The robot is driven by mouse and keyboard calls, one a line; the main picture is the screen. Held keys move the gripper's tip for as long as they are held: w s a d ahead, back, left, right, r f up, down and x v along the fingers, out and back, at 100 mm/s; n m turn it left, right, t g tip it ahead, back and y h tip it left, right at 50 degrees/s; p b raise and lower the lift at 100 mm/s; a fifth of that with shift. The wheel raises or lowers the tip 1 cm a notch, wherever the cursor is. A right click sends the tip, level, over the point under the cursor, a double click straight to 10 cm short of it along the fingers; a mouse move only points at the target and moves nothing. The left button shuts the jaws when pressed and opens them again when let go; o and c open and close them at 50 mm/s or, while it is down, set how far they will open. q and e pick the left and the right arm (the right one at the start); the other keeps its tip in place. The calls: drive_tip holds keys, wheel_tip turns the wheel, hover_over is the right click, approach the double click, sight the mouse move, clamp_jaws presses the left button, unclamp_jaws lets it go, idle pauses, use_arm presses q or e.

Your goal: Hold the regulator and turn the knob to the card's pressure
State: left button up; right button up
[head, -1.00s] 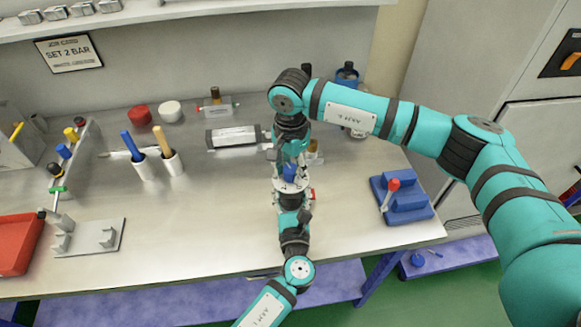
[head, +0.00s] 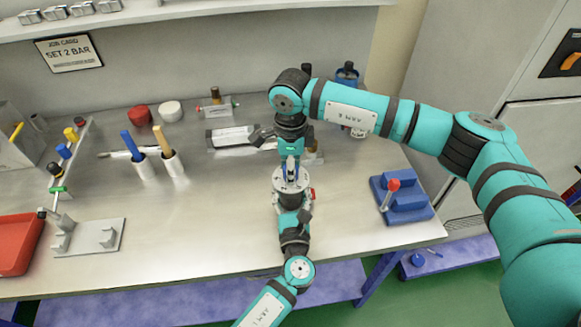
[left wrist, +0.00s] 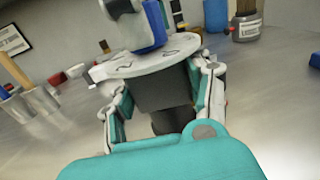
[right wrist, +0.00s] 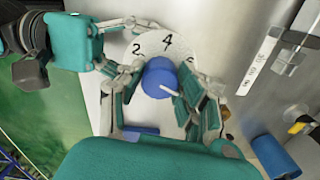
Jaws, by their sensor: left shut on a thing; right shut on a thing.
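The regulator has a white round dial (right wrist: 150,42) with the figures 2, 4 and 6 showing, and a blue knob (right wrist: 160,76) with a white pointer line on its lower right side in the right wrist view. My left gripper (left wrist: 160,92) is shut on the dark body (left wrist: 160,88) under the dial, which is held above the bench. My right gripper (right wrist: 158,84) is shut on the knob from above, its fingers on either side. The head view shows the regulator's dial (head: 291,180) between both arms. The card (head: 68,53) reads "SET 2 BAR".
A blue block with a red-knobbed lever (head: 402,200) stands at the bench's right. Two white cups (head: 172,163) with handles, a grey clamp plate (head: 88,238) and a red tray (head: 18,245) are left. Bare bench (head: 200,220) lies between.

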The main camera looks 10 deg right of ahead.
use_arm(q)
drive_tip(key=shift+a+f, duration=0.15)
drive_tip(key=shift+f, duration=0.2)
use_arm(e)
drive_tip(key=shift+m, duration=1.1)
drive_tip(key=o, duration=1.1)
drive_tip(key=shift+o, duration=0.2)
use_arm(q)
drive_tip(key=shift+r, duration=0.1)
use_arm(e)
wheel_tip(320, 180, up, 12)
use_arm(q)
drive_tip(key=o, duration=1.2)
drive_tip(key=shift+r, duration=0.15)
drive_tip(key=shift+c, duration=0.2)
